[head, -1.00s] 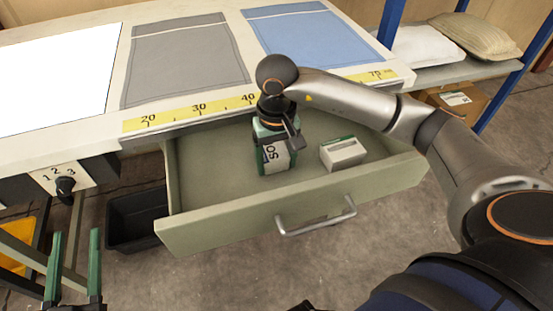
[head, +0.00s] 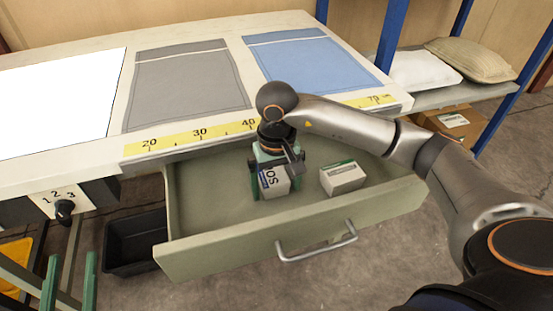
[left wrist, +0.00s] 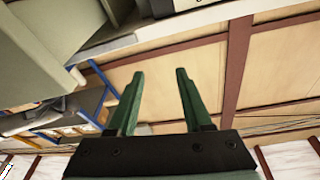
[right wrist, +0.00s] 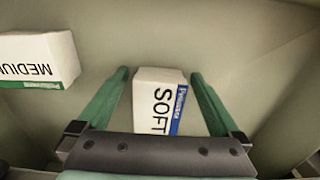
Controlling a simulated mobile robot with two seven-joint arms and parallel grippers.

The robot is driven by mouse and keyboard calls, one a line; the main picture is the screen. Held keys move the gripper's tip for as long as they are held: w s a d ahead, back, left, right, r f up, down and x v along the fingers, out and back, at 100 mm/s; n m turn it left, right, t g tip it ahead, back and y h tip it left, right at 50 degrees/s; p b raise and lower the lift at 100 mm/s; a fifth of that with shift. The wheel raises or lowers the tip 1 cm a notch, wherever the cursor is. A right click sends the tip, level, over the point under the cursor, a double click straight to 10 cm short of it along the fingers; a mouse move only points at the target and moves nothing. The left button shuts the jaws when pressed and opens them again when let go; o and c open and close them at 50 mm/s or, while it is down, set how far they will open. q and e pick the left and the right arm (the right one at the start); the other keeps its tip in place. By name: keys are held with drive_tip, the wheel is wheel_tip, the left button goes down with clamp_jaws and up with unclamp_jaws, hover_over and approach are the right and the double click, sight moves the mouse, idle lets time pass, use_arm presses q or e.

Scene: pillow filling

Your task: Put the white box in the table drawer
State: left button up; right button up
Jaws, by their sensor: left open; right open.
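A white box (head: 273,182) marked SOFT, with a blue band, stands inside the open table drawer (head: 213,242). It also shows in the right wrist view (right wrist: 157,100). My right gripper (right wrist: 160,74) is open and reaches down into the drawer, with one green finger on each side of this box. A gap shows between the box and each finger. A second white box (head: 343,178) marked MEDIUM, with a green band, lies in the drawer to the right; the right wrist view shows it at left (right wrist: 38,58). My left gripper (left wrist: 160,74) is open and empty, low at the left, away from the drawer.
The tabletop above holds a grey cloth (head: 188,85), a blue cloth (head: 310,75) and a yellow ruler strip (head: 200,135). A knob panel (head: 62,203) and a black bin (head: 135,243) are left of the drawer. Pillows (head: 470,60) lie on the right shelf.

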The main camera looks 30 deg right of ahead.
use_arm(q)
wheel_tip(320, 180, down, 14)
drive_tip(key=s+n+g+y+p, duration=0.2)
drive_tip(key=g, duration=0.4)
drive_tip(key=shift+a+y, duration=0.25)
drive_tip(key=shift+y, duration=0.05)
use_arm(e)
wheel_tip(320, 180, up, 12)
drive_tip(key=shift+s, duration=0.1)
